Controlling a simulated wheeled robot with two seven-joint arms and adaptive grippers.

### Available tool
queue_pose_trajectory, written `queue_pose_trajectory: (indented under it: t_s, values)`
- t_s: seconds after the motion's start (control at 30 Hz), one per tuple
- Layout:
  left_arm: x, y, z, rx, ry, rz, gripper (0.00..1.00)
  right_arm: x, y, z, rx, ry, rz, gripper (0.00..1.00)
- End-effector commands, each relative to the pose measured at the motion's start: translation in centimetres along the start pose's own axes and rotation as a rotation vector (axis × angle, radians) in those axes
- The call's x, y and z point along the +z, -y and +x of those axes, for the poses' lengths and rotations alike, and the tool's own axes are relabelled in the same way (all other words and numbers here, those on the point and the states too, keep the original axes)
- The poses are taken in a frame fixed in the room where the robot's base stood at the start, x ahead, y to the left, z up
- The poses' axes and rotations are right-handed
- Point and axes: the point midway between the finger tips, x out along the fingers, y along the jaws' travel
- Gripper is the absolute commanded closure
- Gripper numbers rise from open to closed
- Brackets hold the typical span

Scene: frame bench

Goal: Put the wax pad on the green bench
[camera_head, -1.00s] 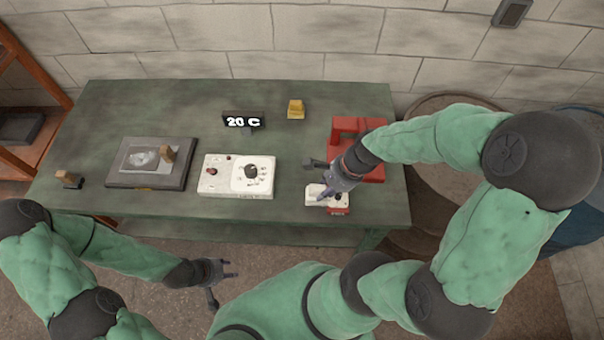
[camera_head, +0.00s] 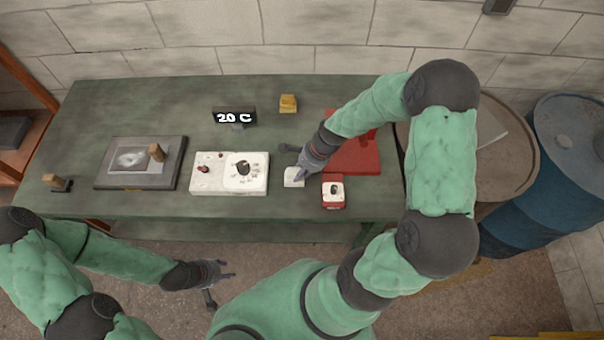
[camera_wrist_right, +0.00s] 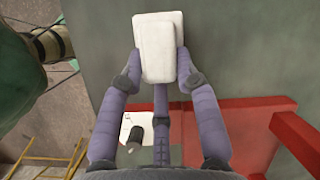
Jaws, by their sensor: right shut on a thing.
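The wax pad, a small white block (camera_head: 293,177), is between the fingers of my right gripper (camera_head: 300,168). In the right wrist view the pad (camera_wrist_right: 160,40) is gripped at its sides by the purple fingers (camera_wrist_right: 158,76), over the green surface. Whether the pad touches the bench or hangs just above it I cannot tell. The green bench (camera_head: 270,209) stretches across the head view, with bare surface around the pad. My left gripper (camera_head: 216,284) is empty, fingers spread, in front of the bench.
A small red box with a white dial face (camera_head: 333,193) stands right of the pad. A red stand (camera_head: 355,160) is behind it. A white control box (camera_head: 208,180) is to the left. A yellow block (camera_head: 288,103) and a "20 C" display (camera_head: 234,116) stand farther back.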

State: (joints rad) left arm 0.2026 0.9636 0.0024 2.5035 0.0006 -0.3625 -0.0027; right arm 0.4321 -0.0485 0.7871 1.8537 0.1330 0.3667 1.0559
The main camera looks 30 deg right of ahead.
Motion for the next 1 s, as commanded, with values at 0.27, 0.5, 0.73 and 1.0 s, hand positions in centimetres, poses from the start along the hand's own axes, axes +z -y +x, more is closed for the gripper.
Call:
queue_pose_trajectory:
  t_s: [0.27,0.5,0.73,1.0]
  values:
    - [-0.01,0.12,0.34,0.0,0.0,0.0,0.6,-0.46,-0.19,1.21,-0.001,0.0,0.001,1.0]
    - [-0.02,0.18,0.52,0.0,0.0,0.0,0.6,-0.56,-0.27,1.52,-0.001,0.0,0.001,0.62]
    - [-0.01,0.17,0.48,0.0,0.0,0.0,0.6,-0.54,-0.25,1.46,-0.001,0.0,0.001,0.44]
    - [-0.01,0.08,0.22,0.0,0.0,0.0,0.6,-0.42,-0.15,0.84,-0.002,-0.001,0.001,0.44]
